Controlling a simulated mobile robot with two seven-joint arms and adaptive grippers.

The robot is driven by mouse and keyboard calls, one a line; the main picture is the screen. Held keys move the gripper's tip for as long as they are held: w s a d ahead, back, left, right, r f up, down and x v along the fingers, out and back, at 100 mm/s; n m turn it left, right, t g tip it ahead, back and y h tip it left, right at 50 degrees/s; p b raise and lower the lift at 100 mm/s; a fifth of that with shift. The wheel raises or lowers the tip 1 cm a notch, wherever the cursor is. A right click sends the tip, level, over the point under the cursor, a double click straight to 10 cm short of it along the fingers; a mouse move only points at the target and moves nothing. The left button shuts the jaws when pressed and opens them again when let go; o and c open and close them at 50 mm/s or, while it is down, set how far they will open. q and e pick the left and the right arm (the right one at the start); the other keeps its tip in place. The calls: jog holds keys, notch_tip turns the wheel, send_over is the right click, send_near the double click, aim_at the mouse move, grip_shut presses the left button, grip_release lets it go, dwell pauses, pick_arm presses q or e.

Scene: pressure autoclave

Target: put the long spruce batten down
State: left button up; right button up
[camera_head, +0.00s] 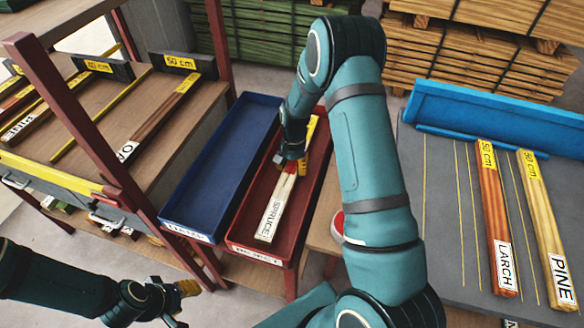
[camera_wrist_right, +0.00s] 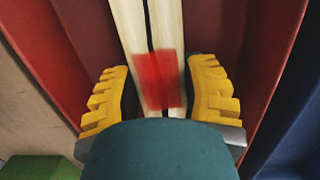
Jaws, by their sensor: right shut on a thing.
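The long spruce batten (camera_head: 270,214) is pale, with a white SPRUCE label at its near end and a red band. It lies lengthwise within the outline of the red tray (camera_head: 233,230); whether it touches the floor is unclear. My right gripper (camera_head: 291,160) is low over the tray, shut on the batten at the red band. In the right wrist view its yellow fingers (camera_wrist_right: 160,92) flank the pale wood (camera_wrist_right: 128,20), which shows a dark lengthwise line. My left gripper (camera_head: 184,304) is at the lower left, empty, its fingers apart.
A blue tray (camera_head: 190,232) stands left of the red one. A wooden rack (camera_head: 150,85) with labelled battens is at left. At right, a grey table holds larch (camera_head: 495,215) and pine (camera_head: 546,230) battens by a blue ledge (camera_head: 480,112). Timber stacks stand behind.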

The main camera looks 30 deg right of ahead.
aim_at(294, 164)
jog(key=shift+r, duration=0.15)
jog(key=o, duration=1.2)
jog(key=shift+f, duration=0.2)
jog(key=shift+r, duration=0.55)
jog(key=r, duration=0.3)
jog(key=r+p, duration=0.1)
jog(key=r, duration=0.3)
jog(key=w+d+r+p, duration=0.1)
jog(key=r, duration=0.3)
jog(key=shift+r, duration=0.1)
jog(key=shift+s, duration=0.1)
